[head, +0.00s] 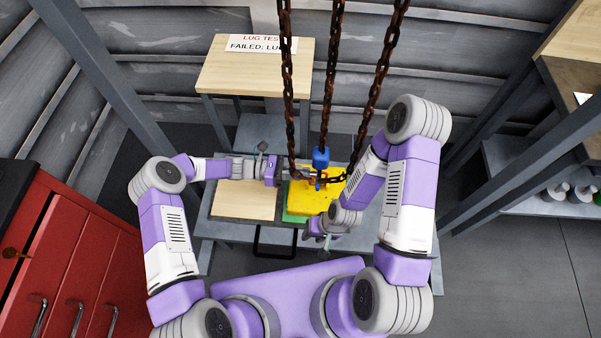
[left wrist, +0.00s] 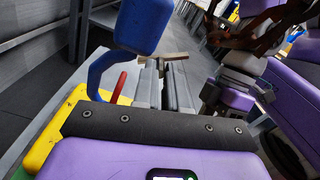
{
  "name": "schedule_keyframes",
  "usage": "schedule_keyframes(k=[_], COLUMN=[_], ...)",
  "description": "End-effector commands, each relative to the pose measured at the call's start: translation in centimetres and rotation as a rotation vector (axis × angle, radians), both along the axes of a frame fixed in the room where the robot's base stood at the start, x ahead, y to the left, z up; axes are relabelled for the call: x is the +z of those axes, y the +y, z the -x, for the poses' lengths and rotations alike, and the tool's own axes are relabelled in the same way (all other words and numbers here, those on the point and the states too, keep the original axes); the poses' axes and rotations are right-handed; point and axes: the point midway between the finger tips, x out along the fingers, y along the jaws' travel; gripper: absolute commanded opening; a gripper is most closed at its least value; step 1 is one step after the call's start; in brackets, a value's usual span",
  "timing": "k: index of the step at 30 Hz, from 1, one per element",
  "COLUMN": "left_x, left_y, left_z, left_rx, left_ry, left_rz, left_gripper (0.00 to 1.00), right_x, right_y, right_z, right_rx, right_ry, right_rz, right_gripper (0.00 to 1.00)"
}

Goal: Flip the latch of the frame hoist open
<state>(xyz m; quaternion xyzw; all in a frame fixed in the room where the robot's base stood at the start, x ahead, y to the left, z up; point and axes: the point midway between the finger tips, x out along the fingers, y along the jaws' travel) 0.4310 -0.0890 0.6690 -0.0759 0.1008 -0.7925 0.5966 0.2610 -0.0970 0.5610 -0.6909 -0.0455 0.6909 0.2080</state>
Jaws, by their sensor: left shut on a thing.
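The frame hoist hangs on rusty chains (head: 328,85) that come down over the bench. Its blue block (head: 321,157) and blue hook hang above a yellow part (head: 300,202). In the left wrist view the blue block (left wrist: 143,25) is at the top left. A red lever (left wrist: 118,87), which looks like the latch, shows just below it. My left gripper (head: 290,173) comes in from the left beside the hook. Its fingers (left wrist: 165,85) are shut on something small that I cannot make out. My right gripper (head: 309,232) is low in front of the yellow part; its fingers are hidden.
The grey bench (head: 390,250) carries a wooden board (head: 247,199) and a green piece (head: 292,217). A wooden table (head: 250,75) with a "FAILED" sign stands behind. Red drawers (head: 75,260) are at the left and shelves (head: 540,185) at the right. The chains crowd the space between my arms.

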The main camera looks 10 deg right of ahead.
Motion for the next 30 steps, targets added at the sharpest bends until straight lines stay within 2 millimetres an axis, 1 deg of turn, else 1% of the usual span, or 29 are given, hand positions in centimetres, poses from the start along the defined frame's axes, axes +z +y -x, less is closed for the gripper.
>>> schedule_keyframes(k=[6,18,19,21,24,30], left_x=[0.11,0.15,0.15,0.16,0.15,0.14], left_y=[0.01,0.02,0.03,0.02,0.01,0.0], left_z=[-0.13,-0.16,-0.17,-0.16,-0.15,-0.12], left_rx=[0.001,0.001,0.002,0.001,0.001,0.001], left_ry=[0.049,0.055,0.056,0.056,0.056,0.056], left_rz=[-0.015,-0.017,-0.017,-0.016,-0.016,-0.016], left_gripper=[0.0,0.0,0.13,0.24,0.38,0.38], right_x=[0.02,0.02,0.02,0.02,0.02,0.02], right_y=[0.0,0.0,0.0,0.0,0.0,0.0], right_z=[0.0,0.0,0.0,0.0,0.0,0.0], right_rx=[0.0,0.0,0.0,0.0,0.0,0.0], right_ry=[0.0,0.0,0.0,0.0,0.0,0.0], right_rz=[0.0,0.0,0.0,0.0,0.0,0.0], right_gripper=[0.38,0.38,0.38,0.38,0.38,0.38])
